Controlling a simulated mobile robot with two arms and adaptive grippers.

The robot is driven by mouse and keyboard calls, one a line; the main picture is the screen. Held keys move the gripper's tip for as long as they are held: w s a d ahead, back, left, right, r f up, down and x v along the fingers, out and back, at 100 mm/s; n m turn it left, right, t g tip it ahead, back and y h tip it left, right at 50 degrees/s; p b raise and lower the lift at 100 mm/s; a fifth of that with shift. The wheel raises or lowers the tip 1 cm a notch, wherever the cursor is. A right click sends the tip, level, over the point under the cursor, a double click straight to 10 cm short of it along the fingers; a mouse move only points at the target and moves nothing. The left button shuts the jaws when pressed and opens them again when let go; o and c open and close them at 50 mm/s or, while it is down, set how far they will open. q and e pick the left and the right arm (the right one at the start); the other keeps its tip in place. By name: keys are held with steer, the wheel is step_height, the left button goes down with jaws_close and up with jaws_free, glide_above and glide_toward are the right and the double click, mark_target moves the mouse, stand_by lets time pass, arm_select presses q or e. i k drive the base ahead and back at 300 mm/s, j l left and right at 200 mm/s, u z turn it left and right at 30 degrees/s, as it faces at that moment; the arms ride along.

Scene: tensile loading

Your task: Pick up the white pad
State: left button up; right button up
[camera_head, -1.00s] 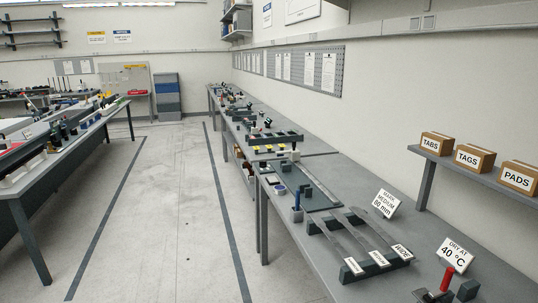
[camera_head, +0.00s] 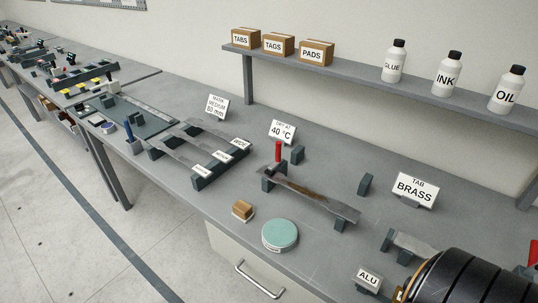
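No plain white pad stands out clearly. A small tan block with a white underside (camera_head: 242,209) lies near the front edge of the bench. Beside it to the right is a round disc with a teal top and white rim (camera_head: 280,235). I cannot tell whether either is the white pad. A cardboard box labelled PADS (camera_head: 316,52) stands shut on the wall shelf. Neither of my grippers shows in the view.
A metal strip (camera_head: 308,195) rests on dark supports behind the disc, near a red-handled tool (camera_head: 278,151). A rack of strips (camera_head: 200,150) stands to the left. White bottles (camera_head: 447,73) stand on the shelf (camera_head: 380,92). Signs and small holders occupy the right side.

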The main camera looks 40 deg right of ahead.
mark_target(243, 211)
steer(key=z, duration=1.2)
